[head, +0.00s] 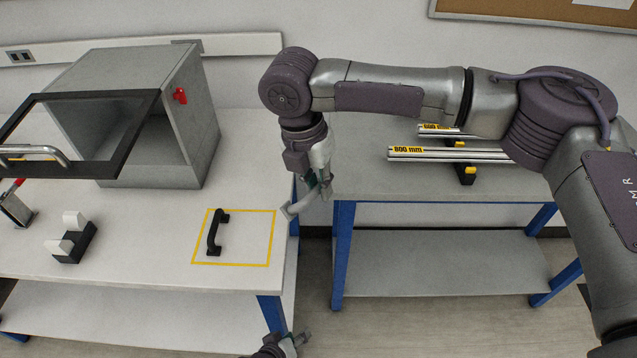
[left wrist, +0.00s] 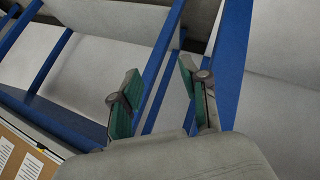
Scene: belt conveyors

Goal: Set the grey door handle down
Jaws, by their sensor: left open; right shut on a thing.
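The grey door handle (head: 298,206) hangs tilted in my right gripper (head: 323,184), which is shut on it. It is in the air in front of the gap between the two benches, near the left bench's right edge; I cannot tell its exact height. My left gripper (head: 294,341) is low at the bottom edge of the head view, in front of the left bench. In the left wrist view my left gripper (left wrist: 158,72) is open, with nothing between its green-padded fingers.
The left bench (head: 150,272) has a yellow outlined square (head: 255,236) with a black handle (head: 214,232) in it. A grey enclosure (head: 185,110) with a raised black-framed door and a black-and-white block (head: 74,240) stand there. The right bench (head: 370,180) bears metal profiles (head: 450,155).

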